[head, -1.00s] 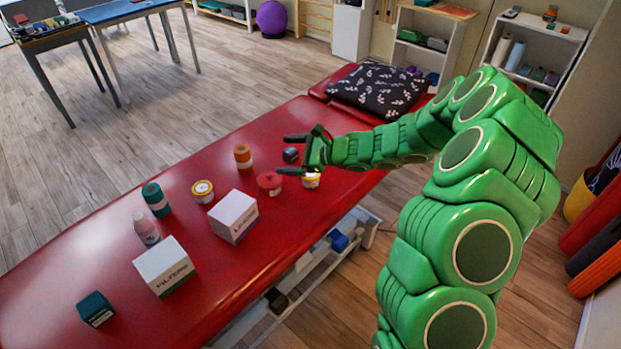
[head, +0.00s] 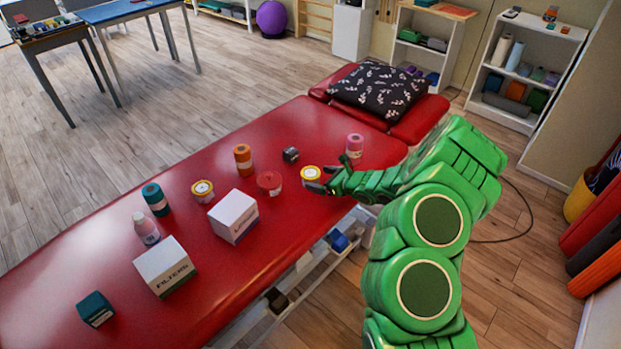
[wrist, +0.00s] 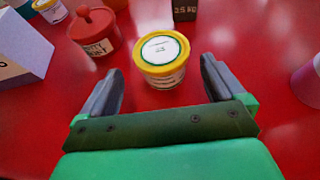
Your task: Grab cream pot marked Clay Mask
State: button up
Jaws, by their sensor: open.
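A white cream pot with a yellow lid (head: 311,174) stands upright on the red treatment couch; it also shows in the wrist view (wrist: 162,52). Its lid has a green ring and a white label, too small to read. My gripper (head: 321,181) is open and low at this pot.
A red lidded pot (head: 269,182) stands close left of the nearer pot. A dark block (head: 291,155), an orange bottle (head: 243,157) and a pink bottle (head: 355,146) stand around it. A white box (head: 234,217) is farther left. The couch edge is close in front.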

aim_at(318, 179)
jog(key=shift+f+x, duration=0.15)
jog(key=shift+x, duration=1)
jog(key=shift+f+x, duration=0.15)
jog(key=shift+x, duration=1.05)
jog(key=shift+w+a+f, duration=0.15)
jog(key=shift+w+a, duration=0.1)
jog(key=shift+w, duration=0.2)
jog(key=c, duration=1.1)
